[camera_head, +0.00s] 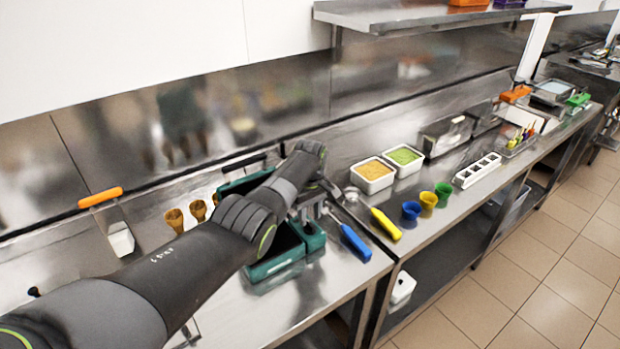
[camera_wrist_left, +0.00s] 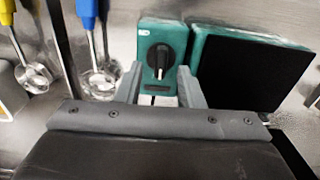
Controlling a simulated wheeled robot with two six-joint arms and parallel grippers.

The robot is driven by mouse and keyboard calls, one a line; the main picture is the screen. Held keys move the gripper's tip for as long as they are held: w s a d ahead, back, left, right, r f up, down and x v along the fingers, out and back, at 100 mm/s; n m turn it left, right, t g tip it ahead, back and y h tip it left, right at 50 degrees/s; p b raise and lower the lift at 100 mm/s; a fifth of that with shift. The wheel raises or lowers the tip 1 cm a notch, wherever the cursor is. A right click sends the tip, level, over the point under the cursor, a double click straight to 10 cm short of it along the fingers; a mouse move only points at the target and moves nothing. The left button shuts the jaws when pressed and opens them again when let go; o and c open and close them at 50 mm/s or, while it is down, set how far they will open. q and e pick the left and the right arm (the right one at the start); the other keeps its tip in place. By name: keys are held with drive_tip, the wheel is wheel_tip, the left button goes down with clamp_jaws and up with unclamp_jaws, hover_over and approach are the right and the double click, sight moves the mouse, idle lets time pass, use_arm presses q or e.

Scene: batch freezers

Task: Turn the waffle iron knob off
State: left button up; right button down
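The green waffle iron (camera_head: 277,268) stands on the steel counter, with its lid (camera_head: 245,183) raised behind my left arm. Its control box (camera_head: 313,238) is on the right side. In the left wrist view, the black knob (camera_wrist_left: 160,57) sits on the green box, with its white pointer mark toward the bottom of the picture. My left gripper (camera_head: 312,214) is over the control box. The wrist view shows its two fingers (camera_wrist_left: 160,78) apart, one on each side of the knob, with nothing held. Whether they touch the knob cannot be told. My right gripper is out of view.
A blue-handled scoop (camera_head: 355,242) and a yellow-handled scoop (camera_head: 386,223) lie right of the waffle iron. Waffle cones (camera_head: 174,220) and an orange-handled spatula (camera_head: 120,238) are to the left. White tubs (camera_head: 373,176) and colored cups (camera_head: 411,211) stand further right.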

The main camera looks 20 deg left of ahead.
sight(310, 223)
use_arm(q)
wheel_tip(310, 223, up, 15)
drive_tip(key=b, duration=0.3)
idle(0.5)
